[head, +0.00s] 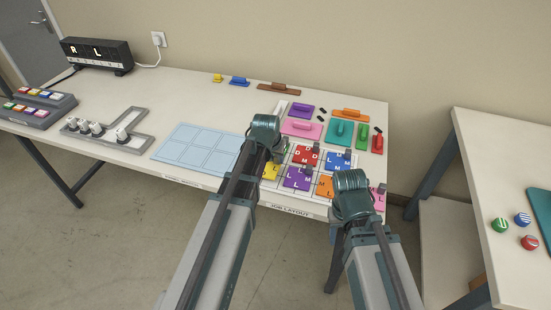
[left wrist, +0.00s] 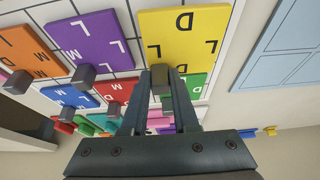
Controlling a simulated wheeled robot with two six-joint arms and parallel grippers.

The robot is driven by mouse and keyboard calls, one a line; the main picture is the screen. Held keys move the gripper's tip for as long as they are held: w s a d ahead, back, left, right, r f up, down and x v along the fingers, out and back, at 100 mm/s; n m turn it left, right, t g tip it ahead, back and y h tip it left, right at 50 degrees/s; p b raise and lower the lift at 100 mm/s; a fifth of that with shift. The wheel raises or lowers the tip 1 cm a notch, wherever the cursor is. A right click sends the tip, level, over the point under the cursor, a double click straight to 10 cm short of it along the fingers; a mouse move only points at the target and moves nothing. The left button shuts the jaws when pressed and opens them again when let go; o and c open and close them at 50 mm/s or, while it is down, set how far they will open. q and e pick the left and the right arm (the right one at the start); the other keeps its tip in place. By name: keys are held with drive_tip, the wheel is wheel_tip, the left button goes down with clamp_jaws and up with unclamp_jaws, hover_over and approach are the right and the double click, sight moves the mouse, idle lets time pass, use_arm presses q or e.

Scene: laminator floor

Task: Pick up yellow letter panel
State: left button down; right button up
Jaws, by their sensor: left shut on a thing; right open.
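The yellow letter panel (left wrist: 185,38) fills the top middle of the left wrist view, with dark letters and a grey knob near its edge. In the head view only a corner of the yellow panel (head: 270,172) shows beside my left arm. My left gripper (left wrist: 162,84) is shut on the knob of the yellow panel. In the head view my left gripper (head: 268,140) is over the job layout grid, its fingertips hidden. I cannot tell whether the panel is off the table. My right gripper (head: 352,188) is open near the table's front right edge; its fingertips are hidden.
Red (head: 306,155), blue (head: 341,161), purple (head: 296,179) and orange (head: 324,187) letter panels lie close by on the grid. Several coloured handled blocks stand behind. A light blue gridded mat (head: 200,148) lies empty to the left. Another table (head: 500,190) stands at right.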

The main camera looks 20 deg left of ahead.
use_arm(q)
drive_tip(key=shift+r+p, duration=0.5)
drive_tip(key=shift+r, duration=0.45)
drive_tip(key=s+d+r+p, duration=0.1)
drive_tip(key=s+d, duration=0.9)
drive_tip(key=d, duration=0.2)
drive_tip(key=shift+s, duration=0.25)
use_arm(e)
wheel_tip(320, 180, up, 3)
drive_tip(key=shift+f, duration=0.1)
drive_tip(key=shift+a, duration=0.1)
